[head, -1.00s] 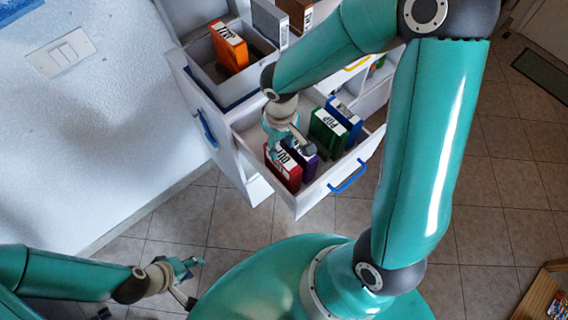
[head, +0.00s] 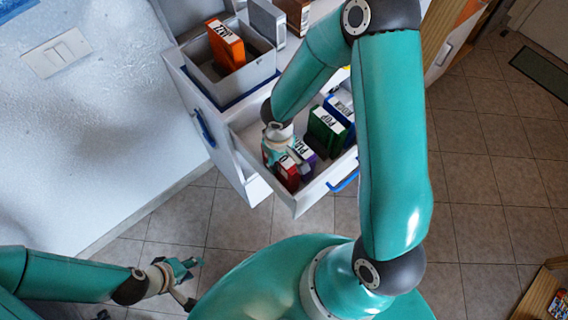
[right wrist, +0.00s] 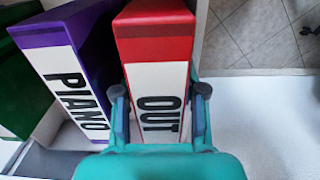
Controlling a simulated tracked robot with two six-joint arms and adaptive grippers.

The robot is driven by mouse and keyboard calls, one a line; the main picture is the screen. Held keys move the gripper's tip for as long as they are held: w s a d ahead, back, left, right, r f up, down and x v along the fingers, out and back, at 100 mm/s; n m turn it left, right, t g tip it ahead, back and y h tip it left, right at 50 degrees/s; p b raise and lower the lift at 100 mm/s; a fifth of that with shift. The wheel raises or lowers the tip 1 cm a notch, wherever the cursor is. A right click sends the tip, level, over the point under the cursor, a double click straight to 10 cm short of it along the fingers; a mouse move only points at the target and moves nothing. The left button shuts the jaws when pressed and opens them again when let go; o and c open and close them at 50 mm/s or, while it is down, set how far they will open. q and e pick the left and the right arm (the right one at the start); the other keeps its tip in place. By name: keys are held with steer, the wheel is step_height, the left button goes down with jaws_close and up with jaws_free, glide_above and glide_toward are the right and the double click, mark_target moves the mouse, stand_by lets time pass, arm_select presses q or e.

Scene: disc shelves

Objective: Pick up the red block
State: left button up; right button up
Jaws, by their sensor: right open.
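The red block (head: 288,178), with a white label reading OUT, stands upright in the open lower drawer (head: 310,196). In the right wrist view the red block (right wrist: 155,40) is in the middle. My right gripper (head: 281,158) is above the red block and hides part of it in the head view. In the right wrist view its open fingertips (right wrist: 160,92) lie on either side of the block's labelled edge; I cannot tell whether they touch it. My left gripper (head: 188,281) is open and empty at the lower left, far from the drawer.
A purple PIANO block (right wrist: 68,68) stands close beside the red one. A green POP block (head: 325,133) and a blue block (head: 341,110) stand farther along the drawer. A white wall (head: 90,130) is at left.

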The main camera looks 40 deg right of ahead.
steer(key=shift+c, duration=0.2)
jaws_close()
steer(key=shift+r, duration=0.2)
